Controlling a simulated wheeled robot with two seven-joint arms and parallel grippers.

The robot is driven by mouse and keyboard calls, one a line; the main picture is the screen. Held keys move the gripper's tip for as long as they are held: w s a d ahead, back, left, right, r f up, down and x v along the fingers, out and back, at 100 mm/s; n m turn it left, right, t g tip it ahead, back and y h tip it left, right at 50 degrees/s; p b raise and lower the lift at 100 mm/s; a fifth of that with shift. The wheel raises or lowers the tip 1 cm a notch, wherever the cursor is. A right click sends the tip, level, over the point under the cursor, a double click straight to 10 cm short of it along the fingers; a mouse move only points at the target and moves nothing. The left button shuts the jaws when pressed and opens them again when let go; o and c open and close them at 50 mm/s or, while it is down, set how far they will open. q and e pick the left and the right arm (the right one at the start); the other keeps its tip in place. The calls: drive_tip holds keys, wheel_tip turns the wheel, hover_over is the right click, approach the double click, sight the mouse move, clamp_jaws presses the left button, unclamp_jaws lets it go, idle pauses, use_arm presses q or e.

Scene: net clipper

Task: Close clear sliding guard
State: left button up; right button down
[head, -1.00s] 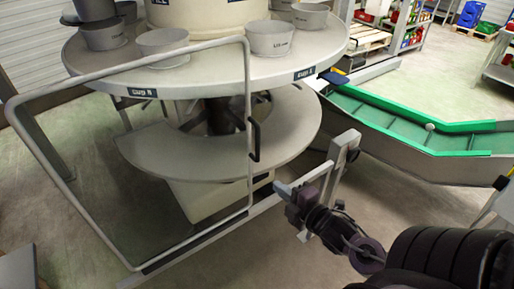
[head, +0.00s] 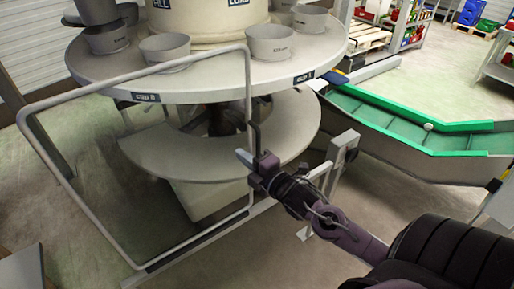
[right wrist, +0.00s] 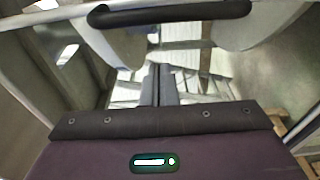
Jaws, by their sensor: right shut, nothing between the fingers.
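The clear sliding guard is a see-through panel in a grey tubular frame (head: 135,75). It stands in front of the left and middle part of the round machine. A black handle (head: 256,137) sits on its right upright; a black bar, apparently this handle (right wrist: 170,14), crosses the top of the right wrist view. My right gripper (head: 244,157) is at the lower end of the handle, by the right upright. Its fingers (right wrist: 160,85) are shut and empty. I cannot tell whether they touch the handle or frame. My left gripper is not in view.
The round table (head: 200,85) carries several grey cups (head: 272,43) above a lower curved shelf (head: 210,165). A grey post (head: 338,160) stands right of the guard. A green conveyor (head: 410,130) runs off to the right. Open floor lies in front.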

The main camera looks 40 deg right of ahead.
sight(257, 152)
drive_tip(key=shift+w+d+r+p, duration=0.15)
drive_tip(key=shift+w+d+p, duration=0.15)
drive_tip(key=shift+p, duration=0.1)
drive_tip(key=d, duration=0.1)
drive_tip(key=s+d+p, duration=0.1)
drive_tip(key=d, duration=0.1)
drive_tip(key=shift+d, duration=0.1)
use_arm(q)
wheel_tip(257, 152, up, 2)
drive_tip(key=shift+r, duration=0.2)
use_arm(e)
drive_tip(key=shift+w, duration=0.1)
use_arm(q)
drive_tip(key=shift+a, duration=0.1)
